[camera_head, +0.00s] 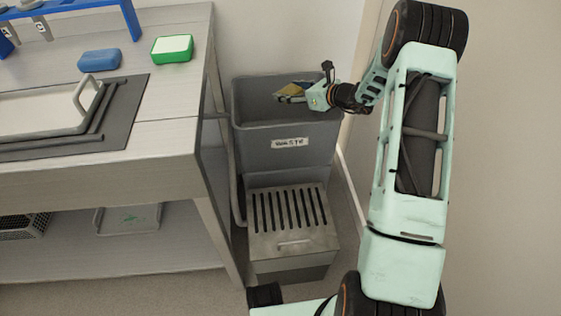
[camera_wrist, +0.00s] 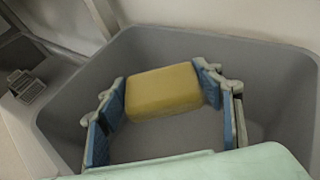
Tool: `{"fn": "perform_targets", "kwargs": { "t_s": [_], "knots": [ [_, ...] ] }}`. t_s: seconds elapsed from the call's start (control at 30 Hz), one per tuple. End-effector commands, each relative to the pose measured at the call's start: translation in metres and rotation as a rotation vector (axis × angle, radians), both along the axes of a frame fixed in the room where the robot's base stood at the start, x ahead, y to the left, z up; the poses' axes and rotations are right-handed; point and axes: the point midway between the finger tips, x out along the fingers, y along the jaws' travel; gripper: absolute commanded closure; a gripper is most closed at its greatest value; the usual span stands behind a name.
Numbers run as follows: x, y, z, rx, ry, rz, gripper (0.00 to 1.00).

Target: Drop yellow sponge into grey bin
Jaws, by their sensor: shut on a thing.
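The yellow sponge (camera_wrist: 163,90) is a rounded block held between the blue-padded fingers of my gripper (camera_wrist: 160,97), seen in the wrist view. The fingers press on its two ends. The grey bin (camera_wrist: 190,37) surrounds the sponge in that view, with its walls on several sides and its floor partly visible below. The grey bin (camera_head: 285,160) stands against the wall and carries a white label. How far the sponge is above the bin's floor is unclear.
A metal table (camera_head: 175,120) stands left of the bin, with a blue sponge (camera_head: 99,60), a green-and-white sponge (camera_head: 172,49) and a tray (camera_head: 45,107) on it. A slotted metal box (camera_head: 290,225) stands in front of the bin. A wall is close on the right.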

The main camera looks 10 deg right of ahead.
Motion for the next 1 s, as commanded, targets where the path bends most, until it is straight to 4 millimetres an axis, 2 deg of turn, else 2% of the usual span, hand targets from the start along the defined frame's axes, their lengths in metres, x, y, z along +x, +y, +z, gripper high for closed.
{"fn": "perform_targets", "kwargs": {
  "t_s": [0.07,0.3,0.33,0.5,0.83,1.0],
  "knots": [
    [0.000,0.000,-0.005,0.000,-0.001,0.000,0.61],
    [0.000,0.000,-0.005,0.000,-0.001,-0.001,0.61],
    [0.000,0.000,-0.005,0.000,-0.001,-0.001,0.38],
    [0.000,0.000,-0.005,0.000,-0.001,-0.001,0.19],
    [-0.001,-0.002,-0.004,0.000,-0.001,-0.001,0.19],
    [-0.014,-0.015,0.004,0.000,-0.001,-0.005,0.19]
  ]
}}
